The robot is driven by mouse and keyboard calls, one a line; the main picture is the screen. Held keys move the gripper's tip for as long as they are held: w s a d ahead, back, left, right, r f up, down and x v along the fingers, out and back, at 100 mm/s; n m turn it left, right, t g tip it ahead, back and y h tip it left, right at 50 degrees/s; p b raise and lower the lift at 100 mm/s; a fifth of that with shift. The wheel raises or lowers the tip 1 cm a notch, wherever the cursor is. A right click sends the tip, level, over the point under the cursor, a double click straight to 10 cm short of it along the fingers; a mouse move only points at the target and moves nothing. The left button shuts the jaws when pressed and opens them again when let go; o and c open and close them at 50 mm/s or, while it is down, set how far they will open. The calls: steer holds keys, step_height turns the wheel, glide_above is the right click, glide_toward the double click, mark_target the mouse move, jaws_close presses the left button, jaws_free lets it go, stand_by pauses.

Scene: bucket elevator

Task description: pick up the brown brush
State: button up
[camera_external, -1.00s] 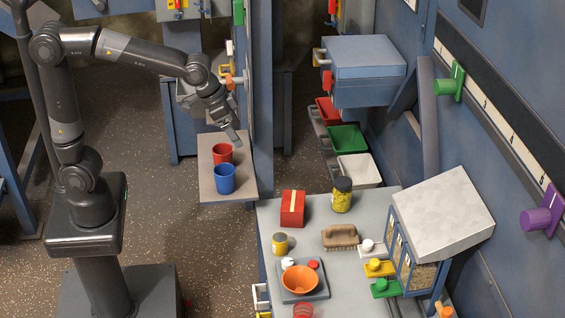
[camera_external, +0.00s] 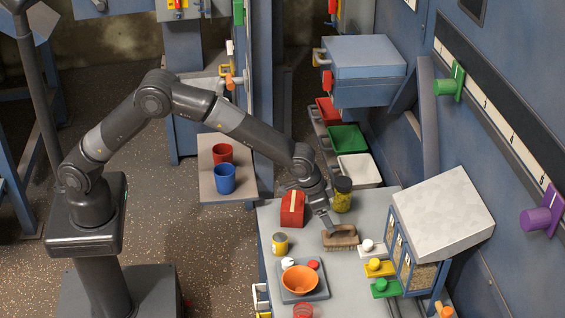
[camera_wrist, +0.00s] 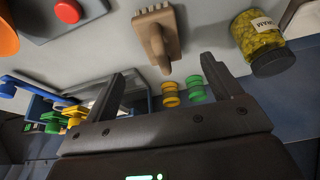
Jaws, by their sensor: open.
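The brown brush (camera_external: 341,238) lies on the grey tabletop, bristles to the front in the external view. In the wrist view the brush (camera_wrist: 157,34) is ahead of my gripper, near the top centre, with its handle toward me. My gripper (camera_external: 328,224) is just above and beside the brush in the external view. I cannot tell whether a finger touches the brush.
A red box (camera_external: 292,209) and a yellow jar (camera_external: 342,196) stand close to my gripper. A yellow can (camera_external: 280,244), an orange bowl (camera_external: 299,279) on a tray, and white, yellow and green knobbed pieces (camera_external: 379,268) are nearby. A white-topped unit (camera_external: 443,212) rises at right.

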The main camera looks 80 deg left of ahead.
glide_above(341, 236)
steer(key=s, duration=0.3)
steer(key=f, duration=0.5)
steer(key=shift+w+a, duration=0.1)
steer(key=shift+w, duration=0.1)
steer(key=shift+x, duration=2.95)
steer(key=shift+w+a, duration=0.1)
steer(key=shift+r, duration=0.1)
steer(key=c, duration=1.1)
steer(key=shift+c, duration=0.3)
